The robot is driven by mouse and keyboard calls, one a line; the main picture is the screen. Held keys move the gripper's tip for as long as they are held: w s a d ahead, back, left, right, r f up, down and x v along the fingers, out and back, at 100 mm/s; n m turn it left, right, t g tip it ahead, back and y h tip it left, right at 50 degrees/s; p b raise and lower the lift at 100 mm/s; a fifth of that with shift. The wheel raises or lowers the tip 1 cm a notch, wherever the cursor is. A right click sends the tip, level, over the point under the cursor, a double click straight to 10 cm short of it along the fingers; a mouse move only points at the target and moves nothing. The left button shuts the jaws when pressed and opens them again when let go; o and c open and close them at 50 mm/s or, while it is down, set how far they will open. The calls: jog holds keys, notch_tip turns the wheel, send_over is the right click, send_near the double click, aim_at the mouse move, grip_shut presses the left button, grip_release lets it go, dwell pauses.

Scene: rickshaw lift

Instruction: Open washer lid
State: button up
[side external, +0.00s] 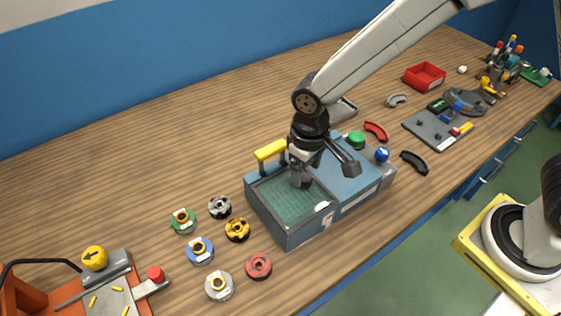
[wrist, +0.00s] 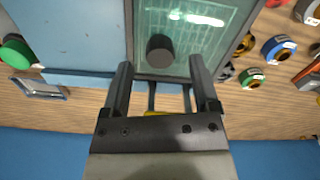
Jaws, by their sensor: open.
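The washer (side external: 360,195) is a blue-grey box on the wooden bench. Its lid (side external: 275,203) is a clear, teal-looking panel over the left part and lies flat, closed. The lid also shows in the wrist view (wrist: 205,45). A yellow handle (side external: 268,151) stands on the back edge of the lid. In the wrist view, part of the yellow handle (wrist: 160,113) shows between my fingers, mostly hidden by my gripper body. My gripper (side external: 301,183) is open and empty above the lid; its fingers (wrist: 160,68) spread to either side of the handle's posts. Contact cannot be told.
Several coloured round parts (side external: 237,229) lie left of the washer. A green knob (side external: 355,140) and a blue knob (side external: 382,154) are at its right end. Curved red (side external: 376,131) and black (side external: 414,162) pieces and a red tray (side external: 424,77) lie farther right. The back left bench is clear.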

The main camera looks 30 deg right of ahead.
aim_at(294, 189)
jog(key=shift+f, duration=1.15)
grip_shut()
dwell(0.7)
